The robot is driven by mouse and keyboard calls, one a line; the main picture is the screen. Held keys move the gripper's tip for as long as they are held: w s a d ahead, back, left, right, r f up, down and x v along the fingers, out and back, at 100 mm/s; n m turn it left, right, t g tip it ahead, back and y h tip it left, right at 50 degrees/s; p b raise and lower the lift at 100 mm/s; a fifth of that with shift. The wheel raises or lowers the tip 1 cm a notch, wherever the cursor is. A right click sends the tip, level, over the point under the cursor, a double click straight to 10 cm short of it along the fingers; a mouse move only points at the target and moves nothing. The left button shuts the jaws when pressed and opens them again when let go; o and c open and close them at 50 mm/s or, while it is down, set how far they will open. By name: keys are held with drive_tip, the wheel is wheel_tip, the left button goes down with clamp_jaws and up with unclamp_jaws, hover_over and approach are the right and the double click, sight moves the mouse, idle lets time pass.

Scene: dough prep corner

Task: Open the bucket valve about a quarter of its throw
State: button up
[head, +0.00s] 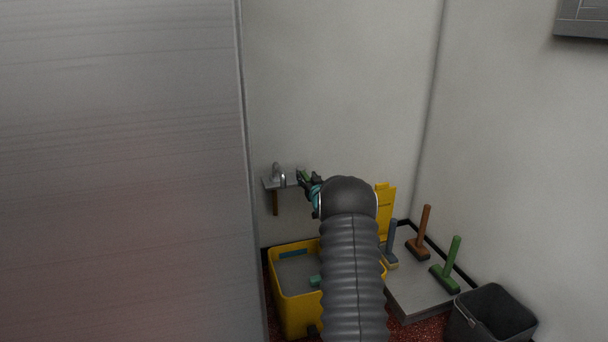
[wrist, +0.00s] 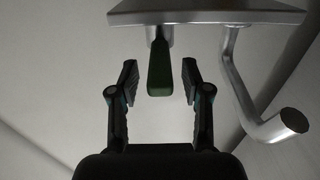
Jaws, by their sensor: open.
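The valve's green lever (wrist: 159,72) shows in the wrist view, sticking out from a round metal stem under the edge of a metal shelf (wrist: 215,16). My gripper (wrist: 160,78) is open, with one finger on each side of the lever and a visible gap on both sides. In the head view a bit of green (head: 302,174) shows at the wall shelf (head: 270,184), beside my gripper (head: 307,179). My arm hides the right part of the shelf there. A yellow bucket (head: 291,312) stands on the floor below.
A bent metal pipe (wrist: 241,92) hangs close to the right of my gripper. A large metal panel (head: 120,170) fills the left. Brushes with orange (head: 425,220) and green (head: 454,252) handles and a dark bin (head: 490,318) stand at right.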

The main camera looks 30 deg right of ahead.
sight(302, 170)
drive_tip(key=shift+x, duration=2.05)
clamp_jaws()
